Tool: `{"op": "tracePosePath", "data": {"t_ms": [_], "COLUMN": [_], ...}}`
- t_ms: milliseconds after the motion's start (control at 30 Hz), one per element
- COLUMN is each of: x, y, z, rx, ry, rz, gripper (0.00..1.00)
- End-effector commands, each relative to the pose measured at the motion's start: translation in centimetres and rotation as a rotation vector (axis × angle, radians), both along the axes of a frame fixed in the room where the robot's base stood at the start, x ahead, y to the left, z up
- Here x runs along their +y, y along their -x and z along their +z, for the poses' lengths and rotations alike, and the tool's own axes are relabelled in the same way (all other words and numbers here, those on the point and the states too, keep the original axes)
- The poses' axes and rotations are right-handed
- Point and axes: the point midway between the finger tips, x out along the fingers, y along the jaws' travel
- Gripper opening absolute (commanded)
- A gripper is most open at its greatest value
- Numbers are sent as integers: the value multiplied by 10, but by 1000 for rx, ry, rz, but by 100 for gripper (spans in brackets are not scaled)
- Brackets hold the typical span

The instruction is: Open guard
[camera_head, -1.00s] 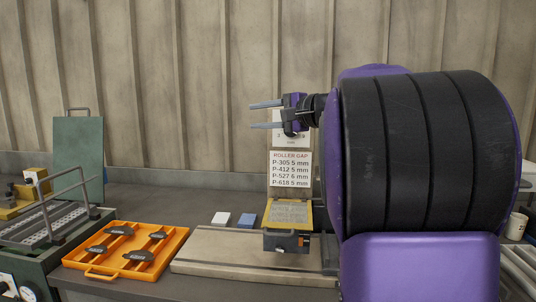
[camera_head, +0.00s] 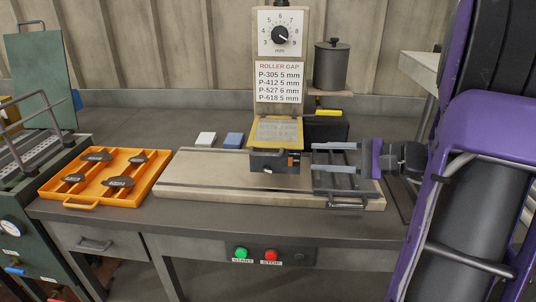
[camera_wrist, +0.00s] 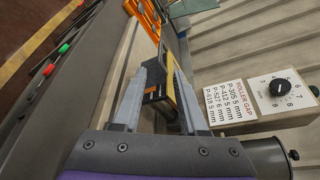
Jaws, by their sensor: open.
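The guard, a yellow-framed panel with a see-through middle (camera_head: 277,131), slopes down over the dark roller housing (camera_head: 274,161) in the head view. It is seen edge-on as a yellow strip in the wrist view (camera_wrist: 171,74). My gripper (camera_head: 314,157) is open and empty just right of the housing, its two fingers pointing left at it, one above the other. In the wrist view my gripper (camera_wrist: 156,68) has the dark housing and the guard's edge ahead of and between its fingers. I cannot tell whether a finger touches.
A roller-gap sign (camera_head: 280,82) and dial (camera_head: 281,34) stand behind the guard. An orange tray (camera_head: 104,190) with several brake shoes lies left. A black pot (camera_head: 332,66) stands back right.

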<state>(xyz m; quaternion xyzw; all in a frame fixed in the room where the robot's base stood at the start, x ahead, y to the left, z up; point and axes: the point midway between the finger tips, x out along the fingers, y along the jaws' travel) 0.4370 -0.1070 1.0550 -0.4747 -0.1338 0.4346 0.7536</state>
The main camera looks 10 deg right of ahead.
Motion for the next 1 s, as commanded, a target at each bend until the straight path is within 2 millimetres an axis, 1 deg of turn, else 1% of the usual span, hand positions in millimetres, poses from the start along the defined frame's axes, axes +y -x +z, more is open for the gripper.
{"op": "tracePosePath", "data": {"t_ms": [100,400,567,700,800,1000], "x": [22,73,95,106,111,113], "y": [-15,-54,-71,-81,-84,-86], "z": [-7,-21,-26,-29,-31,-31], "rx": [1,2,1,1,2,1], "ry": [0,0,1,1,1,2], "rz": [4,3,2,0,-1,-2], "gripper": [42,42,42,42,42,42]}}
